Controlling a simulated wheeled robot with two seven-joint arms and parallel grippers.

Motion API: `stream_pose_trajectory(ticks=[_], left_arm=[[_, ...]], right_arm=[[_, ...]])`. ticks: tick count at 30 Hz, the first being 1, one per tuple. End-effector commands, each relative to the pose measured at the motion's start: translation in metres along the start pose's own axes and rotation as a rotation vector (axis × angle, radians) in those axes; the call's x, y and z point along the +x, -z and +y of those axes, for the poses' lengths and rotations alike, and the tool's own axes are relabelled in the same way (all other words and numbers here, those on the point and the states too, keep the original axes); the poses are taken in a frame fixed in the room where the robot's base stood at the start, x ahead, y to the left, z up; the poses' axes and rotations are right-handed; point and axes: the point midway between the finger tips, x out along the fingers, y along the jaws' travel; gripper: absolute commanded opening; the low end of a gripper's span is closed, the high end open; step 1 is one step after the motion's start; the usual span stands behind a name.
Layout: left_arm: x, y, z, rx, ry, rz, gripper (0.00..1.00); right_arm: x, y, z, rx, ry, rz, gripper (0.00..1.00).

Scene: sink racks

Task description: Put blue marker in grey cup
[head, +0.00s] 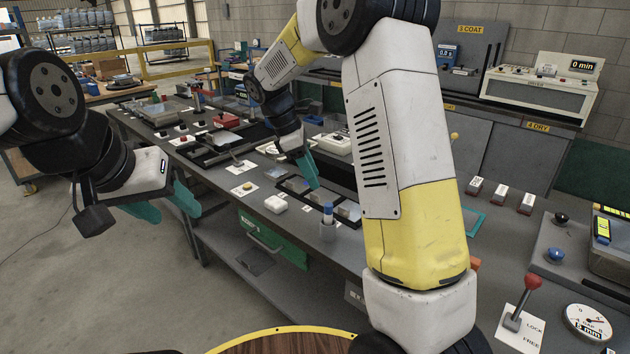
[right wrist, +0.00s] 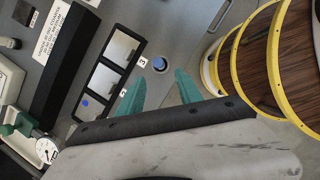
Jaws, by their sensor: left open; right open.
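A blue-capped marker (head: 327,209) with a pale body stands upright in a small grey cup (head: 328,232) near the front edge of the bench. In the right wrist view the blue marker end (right wrist: 159,64) shows from above as a round spot inside the cup's rim. My right gripper (head: 308,172) is above the bench, behind and left of the cup in the head view. Its teal fingers are apart and empty in the right wrist view (right wrist: 160,88). My left gripper (head: 165,205) is open and empty in front of the bench, far left of the cup.
A black-framed tray (head: 312,200) with several compartments lies beside the cup. A red-knobbed lever (head: 524,300) and a dial (head: 588,323) are at right. A round wooden top with yellow rim (head: 285,333) is in front.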

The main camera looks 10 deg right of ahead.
Motion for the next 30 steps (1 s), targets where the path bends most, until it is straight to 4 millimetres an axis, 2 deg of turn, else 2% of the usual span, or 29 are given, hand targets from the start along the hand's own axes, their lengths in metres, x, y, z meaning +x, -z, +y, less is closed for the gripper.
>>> stream_pose_trajectory(ticks=[5, 12, 18, 21, 25, 30], left_arm=[[0.0, 0.0, 0.0, 0.0, 0.0, 0.0, 0.52], [0.0, 0.0, 0.0, 0.0, 0.0, 0.0, 0.52], [0.0, 0.0, 0.0, 0.0, 0.0, 0.0, 0.52], [0.0, 0.0, 0.0, 0.0, 0.0, 0.0, 0.52], [0.0, 0.0, 0.0, 0.0, 0.0, 0.0, 0.52], [0.0, 0.0, 0.0, 0.0, 0.0, 0.0, 0.52]], right_arm=[[-0.028, -0.035, -0.036, 0.226, -0.028, 0.144, 0.42], [-0.06, -0.077, -0.116, 0.68, -0.04, 0.431, 0.42], [-0.071, -0.094, -0.182, 1.048, -0.013, 0.671, 0.42], [-0.071, -0.096, -0.207, 1.194, 0.007, 0.771, 0.42], [-0.069, -0.096, -0.227, 1.322, 0.032, 0.859, 0.42], [-0.067, -0.095, -0.235, 1.383, 0.047, 0.902, 0.42]])
